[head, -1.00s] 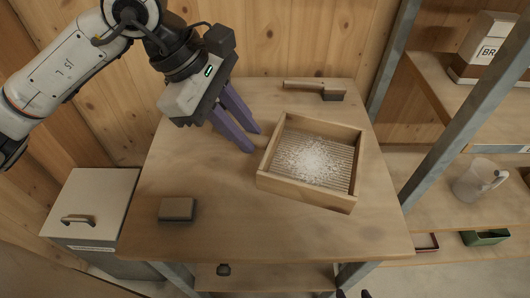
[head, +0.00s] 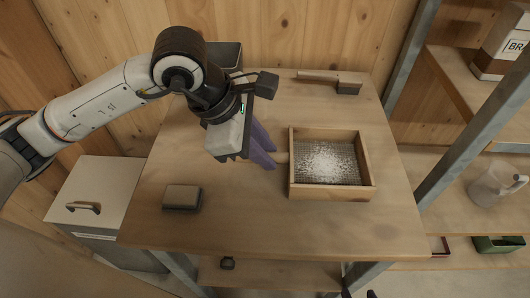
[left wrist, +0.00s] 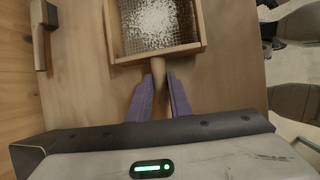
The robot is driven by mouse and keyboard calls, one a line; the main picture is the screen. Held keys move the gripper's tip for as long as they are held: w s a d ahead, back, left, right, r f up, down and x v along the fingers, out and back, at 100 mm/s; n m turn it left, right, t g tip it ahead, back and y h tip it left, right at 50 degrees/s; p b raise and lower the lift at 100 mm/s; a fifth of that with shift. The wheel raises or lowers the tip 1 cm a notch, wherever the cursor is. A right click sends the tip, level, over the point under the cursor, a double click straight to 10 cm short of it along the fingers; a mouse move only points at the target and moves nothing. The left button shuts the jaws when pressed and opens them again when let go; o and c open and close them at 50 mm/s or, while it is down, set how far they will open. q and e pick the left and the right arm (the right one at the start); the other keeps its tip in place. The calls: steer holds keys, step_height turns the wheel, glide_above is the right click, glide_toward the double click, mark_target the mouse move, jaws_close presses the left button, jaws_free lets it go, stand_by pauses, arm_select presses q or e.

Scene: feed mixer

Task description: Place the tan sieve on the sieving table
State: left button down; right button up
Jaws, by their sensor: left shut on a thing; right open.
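The tan sieve (head: 331,192) is a square wooden frame with a mesh bottom and white grains on it. It is over the right half of the wooden table (head: 270,225), level; I cannot tell if it touches the top. My left gripper (head: 269,155) is at its left side, shut on its short round handle. The left wrist view shows the handle (left wrist: 158,68) between the purple fingers (left wrist: 158,92), with the sieve (left wrist: 160,54) beyond.
A brush (head: 330,82) lies at the table's back edge. A lidded bin (head: 95,195) stands left. The table's front is clear.

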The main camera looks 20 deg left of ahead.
arm_select(q)
steer(key=shift+f, duration=0.55)
steer(key=c, duration=1.6)
jaws_free()
steer(key=v, duration=1.2)
steer(key=shift+a, duration=0.1)
